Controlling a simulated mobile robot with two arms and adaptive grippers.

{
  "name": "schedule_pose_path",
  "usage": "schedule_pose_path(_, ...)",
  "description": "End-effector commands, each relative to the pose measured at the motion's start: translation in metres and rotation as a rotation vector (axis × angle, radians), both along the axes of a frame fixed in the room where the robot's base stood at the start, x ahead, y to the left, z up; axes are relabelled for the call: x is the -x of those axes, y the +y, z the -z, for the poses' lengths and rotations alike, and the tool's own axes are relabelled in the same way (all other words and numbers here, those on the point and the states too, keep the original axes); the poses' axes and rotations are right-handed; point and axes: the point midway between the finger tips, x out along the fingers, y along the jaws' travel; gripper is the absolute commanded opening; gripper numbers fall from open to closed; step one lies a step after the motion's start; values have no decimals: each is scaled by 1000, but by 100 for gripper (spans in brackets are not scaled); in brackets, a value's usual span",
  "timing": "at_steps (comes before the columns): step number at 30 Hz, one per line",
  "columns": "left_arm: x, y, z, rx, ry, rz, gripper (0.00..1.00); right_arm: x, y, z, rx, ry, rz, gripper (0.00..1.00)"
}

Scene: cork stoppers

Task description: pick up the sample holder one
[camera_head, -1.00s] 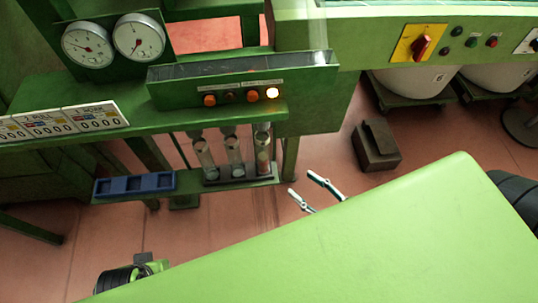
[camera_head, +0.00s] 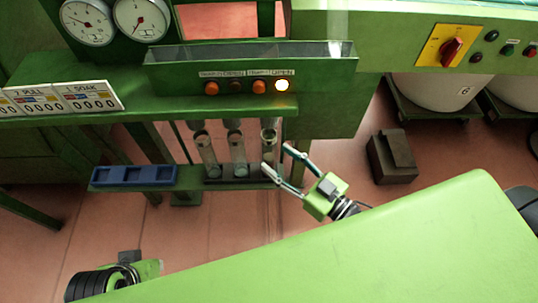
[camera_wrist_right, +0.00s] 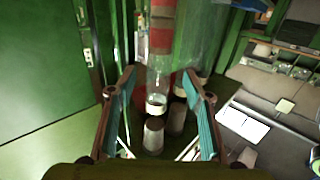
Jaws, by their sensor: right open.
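Three clear glass tubes stand in a row on a low green shelf: a left one (camera_head: 206,150), a middle one (camera_head: 238,155) and a right one (camera_head: 269,136). I cannot tell which is sample holder one. My right gripper (camera_head: 276,156) is open at the right tube, its fingers reaching in from the lower right. In the right wrist view a glass tube (camera_wrist_right: 157,88) shows between the spread fingers of this gripper (camera_wrist_right: 158,78); no grip on it is visible. Part of my left arm shows at the lower left; its fingers are hidden.
A blue rack (camera_head: 133,176) with square pockets sits on the shelf left of the tubes. A green trough panel with buttons (camera_head: 250,88) overhangs the tubes. A dark brown block (camera_head: 392,157) stands on the floor at right. A large green surface (camera_head: 380,250) fills the foreground.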

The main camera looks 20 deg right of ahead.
Motion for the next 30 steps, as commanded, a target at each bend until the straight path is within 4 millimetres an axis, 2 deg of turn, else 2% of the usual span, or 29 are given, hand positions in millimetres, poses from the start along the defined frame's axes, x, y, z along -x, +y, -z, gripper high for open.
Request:
schedule_pose_path(4,0,0,9,0,0,0,0,-22,10,3,-2,-5,0,46)
schedule_pose_path(9,0,0,11,0,0,0,0,-38,19,3,-1,-2,0,46)
schedule_pose_path(17,0,0,11,0,0,0,0,-40,20,3,0,1,1,46)
schedule_pose_path(22,0,0,11,0,0,0,0,-40,20,3,0,0,1,5)
schedule_pose_path(30,0,0,11,0,0,0,0,-40,20,2,0,-1,1,4)
